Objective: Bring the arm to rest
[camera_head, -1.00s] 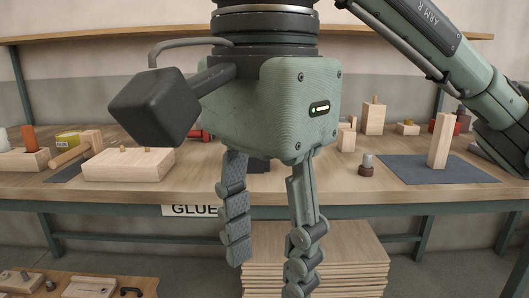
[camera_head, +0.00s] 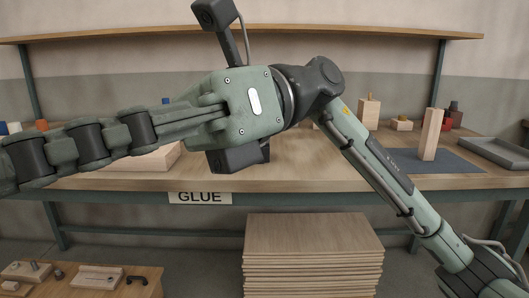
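My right arm comes in from the right edge, rises to an elbow or wrist joint near the middle, and ends in a green gripper body. My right gripper (camera_head: 22,163) points left, its jointed fingers stretched out over the left part of the bench. The fingers are seen side-on and overlap, so the gap between them cannot be judged. I see nothing held between them. My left gripper is not in view.
The wooden workbench (camera_head: 320,178) lies behind the arm. A light block (camera_head: 150,160) is partly hidden under the fingers. At the right an upright wooden block (camera_head: 431,134) stands on a blue-grey mat (camera_head: 455,162), beside a grey tray (camera_head: 497,152). Stacked boards (camera_head: 313,235) stand below.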

